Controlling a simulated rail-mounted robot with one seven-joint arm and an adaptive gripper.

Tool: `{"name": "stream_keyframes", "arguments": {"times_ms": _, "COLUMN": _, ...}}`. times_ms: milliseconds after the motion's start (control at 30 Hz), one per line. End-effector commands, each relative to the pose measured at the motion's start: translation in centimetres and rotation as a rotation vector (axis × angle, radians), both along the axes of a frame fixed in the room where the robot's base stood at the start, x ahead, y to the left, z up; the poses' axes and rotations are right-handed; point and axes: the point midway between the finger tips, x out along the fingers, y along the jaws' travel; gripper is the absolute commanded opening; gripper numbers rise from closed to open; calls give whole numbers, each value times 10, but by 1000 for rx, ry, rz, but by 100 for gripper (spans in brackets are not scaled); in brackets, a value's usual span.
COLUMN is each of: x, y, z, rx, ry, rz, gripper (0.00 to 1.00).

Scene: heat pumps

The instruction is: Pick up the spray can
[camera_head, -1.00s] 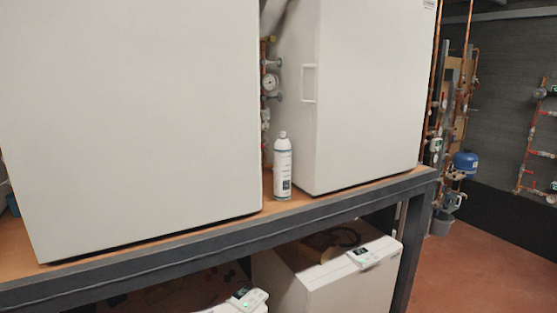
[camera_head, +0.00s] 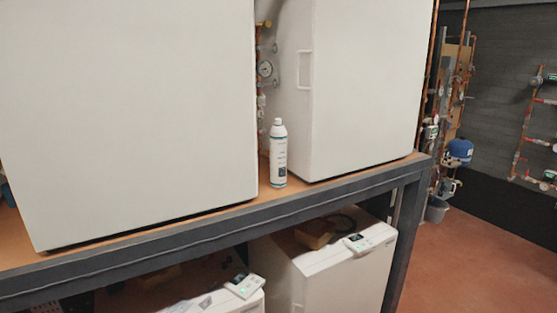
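The spray can (camera_head: 278,157) is a white cylinder with a narrow white cap and a dark label patch. It stands upright on the wooden shelf top, in the gap between two large white cabinets, near the front edge. My gripper is not in view.
Large white cabinets stand left (camera_head: 125,110) and right (camera_head: 365,90) of the can. A gauge with copper pipes (camera_head: 265,69) is behind it. A dark metal beam (camera_head: 200,243) edges the shelf. White units (camera_head: 335,265) sit below. Open reddish floor (camera_head: 460,260) lies at right.

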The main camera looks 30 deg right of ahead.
Motion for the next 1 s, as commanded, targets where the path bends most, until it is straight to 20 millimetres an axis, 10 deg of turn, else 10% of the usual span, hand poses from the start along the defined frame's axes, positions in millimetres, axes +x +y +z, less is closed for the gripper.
{"name": "stream_keyframes", "arguments": {"times_ms": 167, "x": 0, "y": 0, "z": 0, "rx": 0, "ry": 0, "rz": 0, "gripper": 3}}
{"name": "stream_keyframes", "arguments": {"times_ms": 700, "x": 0, "y": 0, "z": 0, "rx": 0, "ry": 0, "rz": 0, "gripper": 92}}
{"name": "stream_keyframes", "arguments": {"times_ms": 1000, "x": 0, "y": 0, "z": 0, "rx": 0, "ry": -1, "rz": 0, "gripper": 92}}
